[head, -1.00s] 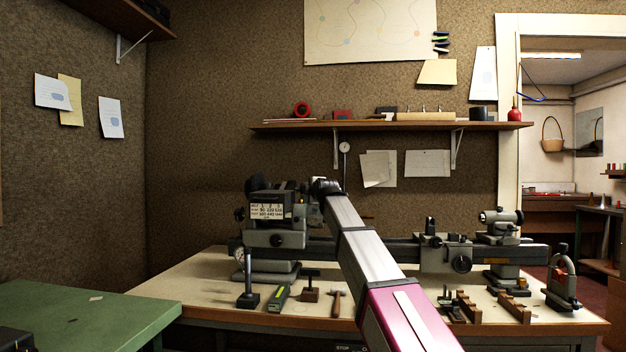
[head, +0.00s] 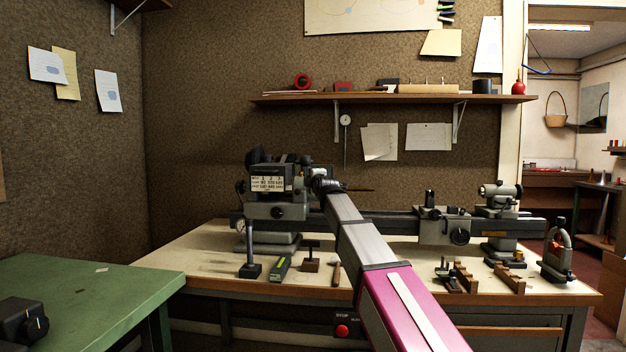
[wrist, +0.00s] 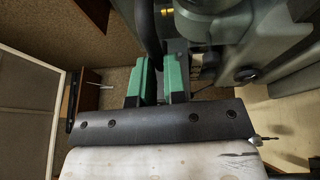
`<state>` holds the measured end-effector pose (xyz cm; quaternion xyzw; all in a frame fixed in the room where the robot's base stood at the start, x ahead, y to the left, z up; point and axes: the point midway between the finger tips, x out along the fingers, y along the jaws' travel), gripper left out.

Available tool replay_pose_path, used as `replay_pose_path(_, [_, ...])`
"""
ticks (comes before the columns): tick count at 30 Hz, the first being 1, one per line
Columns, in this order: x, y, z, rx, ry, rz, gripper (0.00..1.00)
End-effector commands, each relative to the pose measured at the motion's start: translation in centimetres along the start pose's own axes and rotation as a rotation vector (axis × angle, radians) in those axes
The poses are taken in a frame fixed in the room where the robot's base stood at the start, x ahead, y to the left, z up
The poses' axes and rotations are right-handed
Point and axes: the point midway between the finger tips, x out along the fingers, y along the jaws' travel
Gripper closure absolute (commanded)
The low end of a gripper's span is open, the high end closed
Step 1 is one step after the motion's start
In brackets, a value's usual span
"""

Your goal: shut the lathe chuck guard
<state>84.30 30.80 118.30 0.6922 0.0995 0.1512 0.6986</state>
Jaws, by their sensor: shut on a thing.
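The grey lathe (head: 278,211) stands on the bench at the back wall, its headstock at the left end. My gripper (head: 318,185) is at the right side of the headstock in the head view, small and partly hidden by my own arm. In the wrist view its green-padded fingers (wrist: 160,82) are close together, at a dark curved piece (wrist: 149,32) that appears to be the chuck guard. They are shut on it. The guard cannot be made out in the head view, and how far it is swung cannot be told. The chuck itself is hidden.
The lathe bed runs right past the carriage (head: 442,222) to the tailstock (head: 500,225). A dial stand (head: 249,262), a green-marked tool (head: 280,268) and wooden blocks (head: 465,277) lie along the bench front. A green table (head: 85,295) stands at left. A shelf (head: 390,97) hangs above.

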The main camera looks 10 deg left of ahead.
Motion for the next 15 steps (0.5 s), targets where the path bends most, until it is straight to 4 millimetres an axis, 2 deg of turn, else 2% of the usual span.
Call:
replay_pose_path(1, [-0.07, -0.69, 0.01, 0.003, 0.002, -0.019, 1.0])
replay_pose_path(4, [-0.08, -0.74, 0.02, 0.003, 0.002, -0.019, 1.0])
replay_pose_path(5, [-0.09, -0.76, 0.02, 0.003, 0.002, -0.02, 0.81])
replay_pose_path(6, [-0.08, -0.78, 0.02, 0.003, 0.002, -0.021, 0.68])
replay_pose_path(7, [-0.08, -0.77, 0.02, 0.003, 0.002, -0.02, 0.62])
replay_pose_path(15, [-0.1, -0.5, 0.0, 0.002, 0.002, -0.014, 0.62])
